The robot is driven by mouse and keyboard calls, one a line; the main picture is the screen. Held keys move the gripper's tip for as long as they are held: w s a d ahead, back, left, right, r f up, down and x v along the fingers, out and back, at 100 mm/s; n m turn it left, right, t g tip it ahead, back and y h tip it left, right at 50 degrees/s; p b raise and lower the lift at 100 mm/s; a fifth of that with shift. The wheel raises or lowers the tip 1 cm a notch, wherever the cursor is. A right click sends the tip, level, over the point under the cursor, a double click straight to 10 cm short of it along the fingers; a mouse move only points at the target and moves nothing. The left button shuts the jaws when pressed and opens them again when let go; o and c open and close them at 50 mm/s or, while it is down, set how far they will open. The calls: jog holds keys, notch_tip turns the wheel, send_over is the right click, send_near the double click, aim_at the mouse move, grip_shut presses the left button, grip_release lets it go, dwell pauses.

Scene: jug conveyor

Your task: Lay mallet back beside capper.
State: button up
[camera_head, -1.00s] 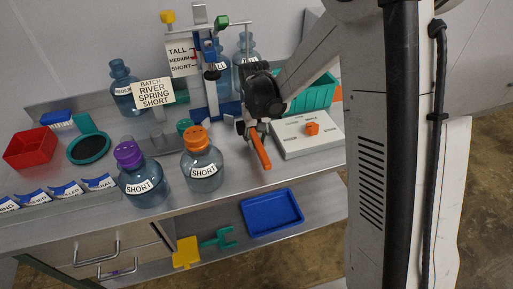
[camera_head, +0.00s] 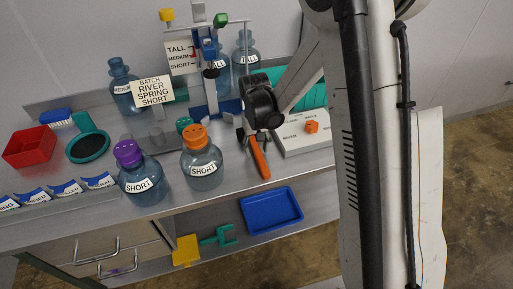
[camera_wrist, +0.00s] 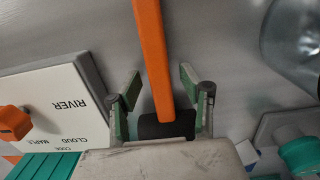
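The mallet (camera_head: 259,160) has an orange handle and seems to lie on the steel counter, handle end toward the front edge. In the wrist view its orange handle (camera_wrist: 151,50) runs up the picture and its black head (camera_wrist: 167,126) is close to my palm. My gripper (camera_wrist: 160,95) is open, with one green-padded finger on each side of the mallet and gaps beside the handle. In the head view my gripper (camera_head: 251,137) is over the mallet's far end and hides the head. The capper (camera_head: 208,75), with a blue base, stands just behind and left of it.
An orange-capped SHORT jug (camera_head: 203,165) stands close left of the mallet, with a purple-capped jug (camera_head: 142,178) beyond. A white selector box (camera_head: 308,138) with an orange knob is close right. A blue tray (camera_head: 272,211) lies on the lower shelf.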

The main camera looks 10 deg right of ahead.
aim_at(256, 147)
notch_tip(256, 147, up, 12)
jog(key=s+d+r+t, duration=0.2)
jog(key=s+r+t, duration=0.2)
jog(key=s+r, duration=0.7)
jog(key=s+d+t, duration=0.2)
jog(key=s+t, duration=0.1)
jog(key=s, duration=0.9)
jog(key=shift+s+r+m+t+b, duration=0.15)
jog(key=shift+r+m+t+b, duration=0.2)
jog(key=shift+m+t+b, duration=0.1)
jog(key=shift+d+f, duration=0.1)
